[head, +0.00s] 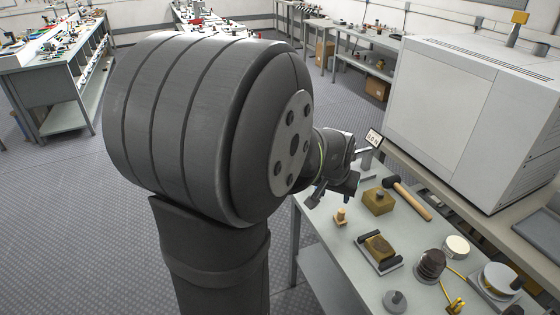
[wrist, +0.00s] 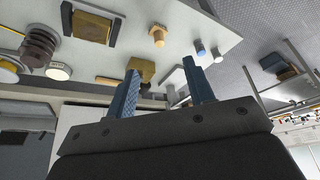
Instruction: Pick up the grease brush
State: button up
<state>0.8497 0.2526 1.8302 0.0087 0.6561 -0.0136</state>
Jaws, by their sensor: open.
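I cannot tell for certain which item is the grease brush. A tool with a tan wooden handle (head: 414,203) and dark head lies at the back of the grey bench; its handle also shows in the wrist view (wrist: 107,80). A short tan peg-like piece (head: 340,216) stands near the bench's left edge, and in the wrist view (wrist: 158,38). My gripper (head: 336,197) is open and empty over the bench's far left end. In the wrist view, my gripper (wrist: 161,65) has its two blue fingers apart, with a brass block (wrist: 143,69) beyond the left fingertip.
The bench (head: 325,228) also holds a block on a dark-ended tray (head: 394,263), a brown ribbed insulator (head: 430,264), a white round piece (head: 457,246) and a gauge (head: 502,277). Blue-topped (wrist: 199,46) and white (wrist: 217,55) posts stand near the fingers. A large white cabinet (head: 460,115) stands behind.

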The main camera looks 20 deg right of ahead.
send_near(342, 211)
jog(key=shift+m, duration=0.3)
jog(key=x, duration=1)
jog(key=shift+w+f, duration=0.1)
jog(key=shift+f, duration=0.25)
grip_shut()
